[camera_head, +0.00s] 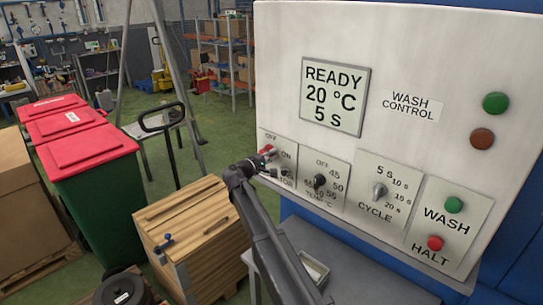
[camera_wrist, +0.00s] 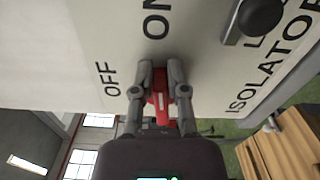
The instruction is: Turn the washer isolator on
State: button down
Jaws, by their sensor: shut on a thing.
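The isolator plate (camera_head: 288,150) is at the lower left of the white wash control panel, marked OFF and ON. Its red handle (camera_head: 267,149) shows just above my gripper (camera_head: 260,163). In the wrist view, my gripper (camera_wrist: 160,80) is shut on the red handle (camera_wrist: 160,100), with a finger on each side. There the word OFF lies to the left of the fingertips and ON lies above them. The fingers hide part of the handle and its pivot, so I cannot tell exactly which mark it points to.
The temperature knob (camera_head: 319,181), the cycle knob (camera_head: 379,191), the green wash button (camera_head: 454,205) and the red halt button (camera_head: 435,243) lie to the right. The display (camera_head: 335,96) reads READY, 20 °C, 5 s. A wooden crate (camera_head: 195,225) and red-lidded bins (camera_head: 90,150) stand left.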

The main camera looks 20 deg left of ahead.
jog(key=shift+w+a+f+m, duration=0.1)
jog(key=shift+w+a+m, duration=0.1)
jog(key=shift+m, duration=0.4)
jog(key=shift+a, duration=0.1)
jog(key=c, duration=0.6)
grip_release()
jog(key=shift+s, duration=0.1)
jog(key=shift+c, duration=0.2)
jog(key=shift+f, duration=0.15)
jog(key=shift+s, duration=0.1)
